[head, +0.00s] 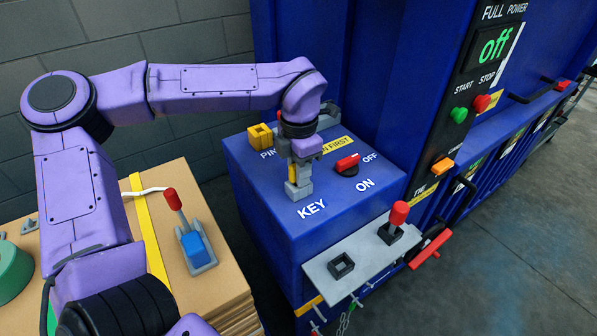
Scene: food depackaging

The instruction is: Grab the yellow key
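The yellow key (292,172) shows as a small yellow patch just above the white word KEY on the blue box. My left gripper (298,186) points down over this spot, with its grey fingers at the key. The fingers and wrist cover most of the key. I cannot tell from this view whether the fingers are closed on it or only around it. My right gripper is not in view.
A yellow pin block (260,136) stands behind my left wrist. A red ON/OFF knob (347,165) is close on the right. A grey shelf with a red-topped lever (398,213) juts out in front. Cardboard (180,250) lies left.

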